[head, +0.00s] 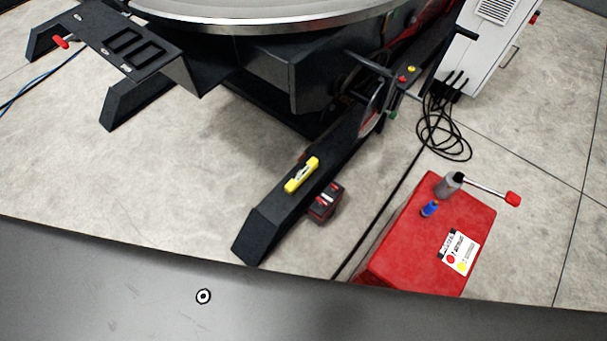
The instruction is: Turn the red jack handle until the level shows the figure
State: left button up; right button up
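A yellow level (302,175) lies on the sloping black leg of the positioner, near the middle of the view; its reading is too small to make out. Two red-ended handles show, and I cannot tell which is the jack handle. One is a short red handle (60,42) at the far left, by the black side bracket. The other is a metal lever with a red grip (513,199), reaching right from a grey cylinder (449,186) on a red box. A white card (460,252) with red and yellow circles lies on that box; its writing is unreadable. Neither gripper is in view.
The red box (405,245) stands on the floor at the right. The positioner's round table (260,22) is at the top. A small red-and-black block (325,203) sits beside the leg. Black cables (440,140) coil below a white cabinet (490,55).

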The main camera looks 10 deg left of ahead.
aim_at(321, 203)
jog(key=z, duration=0.25)
jog(key=k, duration=0.65)
jog(key=z, duration=0.6)
jog(key=k, duration=0.65)
jog(key=z, duration=0.6)
jog(key=i, duration=0.5)
jog(key=u, duration=0.4)
